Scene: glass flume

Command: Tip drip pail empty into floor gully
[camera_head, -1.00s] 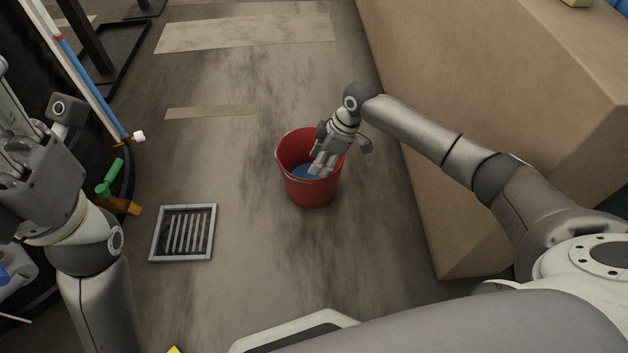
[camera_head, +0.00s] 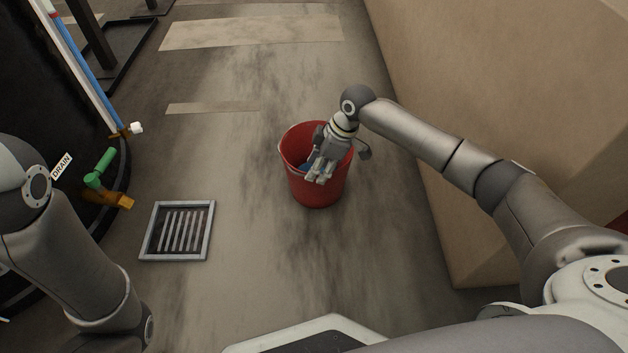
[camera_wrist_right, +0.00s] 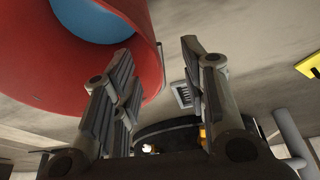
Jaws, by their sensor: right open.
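The red pail (camera_head: 320,195) stands upright on the floor in the head view, with blue at its inside. My right gripper (camera_head: 318,174) hangs over the pail's near right rim, open, its fingers covering part of the mouth. In the right wrist view the pail (camera_wrist_right: 70,80) fills the upper left, behind one finger of the open right gripper (camera_wrist_right: 158,60); nothing shows held between the fingers. I cannot tell whether a finger touches the rim. The floor gully (camera_head: 180,232), a framed metal grate, lies left of the pail. My left gripper is out of view.
A large tan block (camera_head: 490,120) stands along the right side. At the left is a dark round tank (camera_head: 45,110) with a DRAIN label (camera_head: 61,166) and a green-handled brass valve (camera_head: 105,180). The floor between pail and gully is clear.

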